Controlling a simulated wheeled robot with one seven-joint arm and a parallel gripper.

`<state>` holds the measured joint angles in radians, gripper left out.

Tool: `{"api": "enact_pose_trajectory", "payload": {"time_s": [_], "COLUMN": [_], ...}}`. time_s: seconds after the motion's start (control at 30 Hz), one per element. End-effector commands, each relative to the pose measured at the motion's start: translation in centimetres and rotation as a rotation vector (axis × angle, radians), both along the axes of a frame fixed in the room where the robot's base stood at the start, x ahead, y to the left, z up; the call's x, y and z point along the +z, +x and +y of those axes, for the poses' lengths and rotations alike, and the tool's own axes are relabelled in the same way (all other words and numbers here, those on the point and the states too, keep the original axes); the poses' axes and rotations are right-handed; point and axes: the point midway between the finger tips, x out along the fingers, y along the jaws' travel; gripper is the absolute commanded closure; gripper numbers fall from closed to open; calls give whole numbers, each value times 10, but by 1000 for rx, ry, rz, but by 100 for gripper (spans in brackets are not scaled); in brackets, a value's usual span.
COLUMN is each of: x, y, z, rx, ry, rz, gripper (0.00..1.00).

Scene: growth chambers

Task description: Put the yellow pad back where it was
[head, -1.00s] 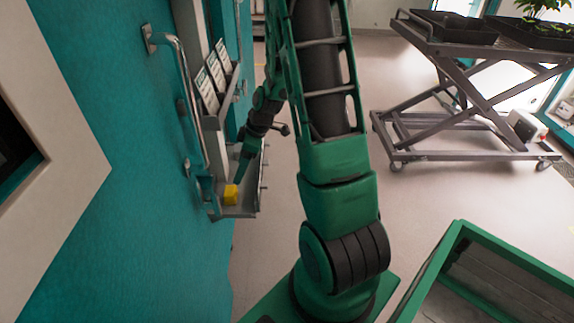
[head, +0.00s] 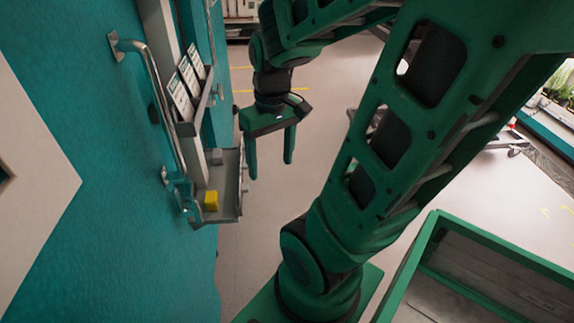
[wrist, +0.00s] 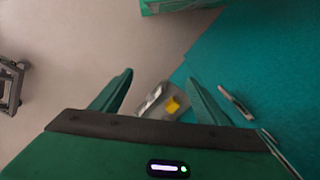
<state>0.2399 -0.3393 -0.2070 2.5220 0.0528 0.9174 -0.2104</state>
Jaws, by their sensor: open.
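The yellow pad (head: 211,200) is a small block on the near end of a grey metal shelf (head: 231,190) fixed low on the wall, beside the teal door. The pad also shows in the wrist view (wrist: 173,105), on the shelf (wrist: 150,98) and between the fingers in the picture. My gripper (head: 270,170) is open and empty, with its fingers pointing down, above and to the right of the shelf in the head view. Its fingers also show in the wrist view (wrist: 158,80), apart from the pad.
A metal door handle (head: 150,85) stands out from the teal door (head: 75,110) left of the shelf. A holder with several cards (head: 185,90) sits above the shelf. A green-rimmed bin (head: 480,238) is at lower right. Pale floor (head: 262,225) lies open right of the shelf.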

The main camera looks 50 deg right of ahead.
Motion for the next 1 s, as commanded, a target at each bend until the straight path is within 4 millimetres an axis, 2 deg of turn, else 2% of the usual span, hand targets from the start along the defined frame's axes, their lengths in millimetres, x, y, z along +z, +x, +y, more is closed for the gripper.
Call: {"api": "enact_pose_trajectory", "payload": {"time_s": [0.1, 0.2, 0.33, 0.9, 1.0], "x": [10, 15, 18, 18, 13], "y": [-29, -47, -60, -64, -51], "z": [5, 7, 3, 4, 4], "rx": [-123, -206, -269, -288, -287], "ry": [-5, -5, -5, -4, -7], "rz": [15, 28, 39, 42, 59], "gripper": [32, 32, 32, 32, 32]}}
